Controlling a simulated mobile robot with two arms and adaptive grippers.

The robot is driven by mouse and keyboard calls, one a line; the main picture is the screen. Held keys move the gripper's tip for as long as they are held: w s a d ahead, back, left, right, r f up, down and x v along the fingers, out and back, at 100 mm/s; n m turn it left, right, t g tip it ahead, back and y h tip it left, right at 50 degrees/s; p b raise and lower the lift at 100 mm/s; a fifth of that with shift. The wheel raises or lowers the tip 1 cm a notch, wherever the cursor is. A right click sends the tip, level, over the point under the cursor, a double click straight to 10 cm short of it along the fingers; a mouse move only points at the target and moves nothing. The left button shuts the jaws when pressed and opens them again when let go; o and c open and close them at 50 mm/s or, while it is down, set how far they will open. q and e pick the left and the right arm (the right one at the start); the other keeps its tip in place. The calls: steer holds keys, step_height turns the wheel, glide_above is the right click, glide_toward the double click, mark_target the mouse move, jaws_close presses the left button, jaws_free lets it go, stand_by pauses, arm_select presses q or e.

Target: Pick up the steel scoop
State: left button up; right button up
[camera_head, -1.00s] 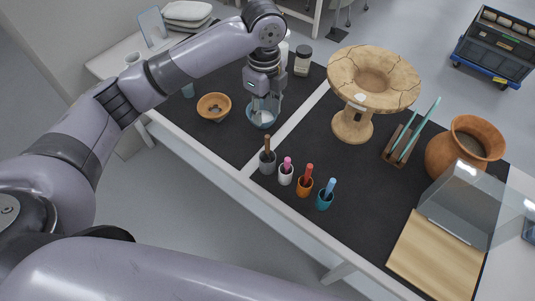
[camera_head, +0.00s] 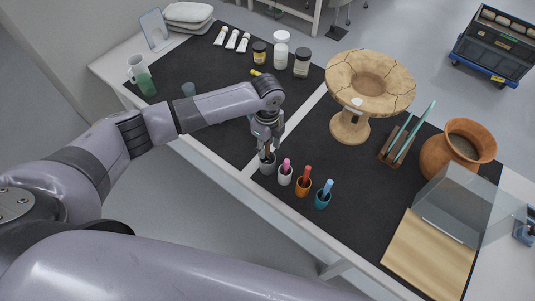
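No steel scoop head shows; a brown handle (camera_head: 266,153) stands in the grey cup (camera_head: 267,167), and what it belongs to is hidden inside the cup. My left gripper (camera_head: 267,147) is right above this cup, pointing down, with its fingers at the handle. I cannot tell whether they are apart or closed on it. Beside it stand a white cup with a pink handle (camera_head: 285,172), an orange cup with a red handle (camera_head: 303,185) and a teal cup with a blue handle (camera_head: 323,195). My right gripper is not in view.
A clear shield (camera_head: 465,205) and wooden board (camera_head: 430,252) are at right.

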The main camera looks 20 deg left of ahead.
mark_target(267, 155)
arm_select(q)
steer(key=shift+f, duration=1.2)
steer(key=shift+c, duration=0.6)
jaws_close()
